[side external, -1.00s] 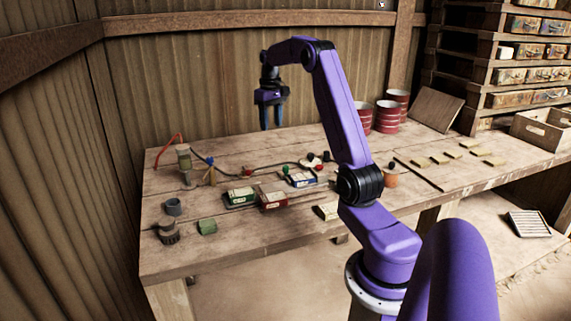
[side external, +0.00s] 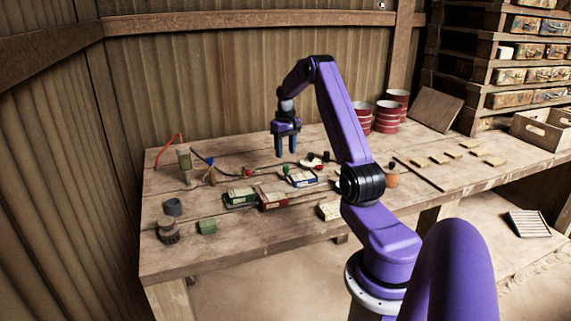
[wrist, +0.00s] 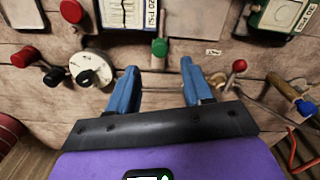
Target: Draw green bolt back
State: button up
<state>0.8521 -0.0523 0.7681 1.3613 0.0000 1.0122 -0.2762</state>
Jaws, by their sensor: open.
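The green bolt's knob (wrist: 159,47) shows in the wrist view below a blue-edged box with a white label (wrist: 128,14). In the side external view the small green knob (side external: 285,169) sits on the bench beside the blue box (side external: 302,179). My gripper (side external: 285,154) is open and empty, with fingers pointing down above the bench near the green knob. In the wrist view its two blue fingers (wrist: 159,66) are spread, with the green knob just beyond the gap between their tips. I cannot tell how far above the knob they are.
A white dial (wrist: 91,68) with black and red knobs lies left in the wrist view; a red knob (wrist: 238,66) and blue-ended handle (wrist: 305,107) lie right. Red box (side external: 272,198) and green box (side external: 240,196) stand nearby. Red-striped tins (side external: 388,117) stand at the back.

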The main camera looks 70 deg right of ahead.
aim_at(286, 166)
notch_tip(286, 166, down, 6)
dwell(0.4)
grip_shut()
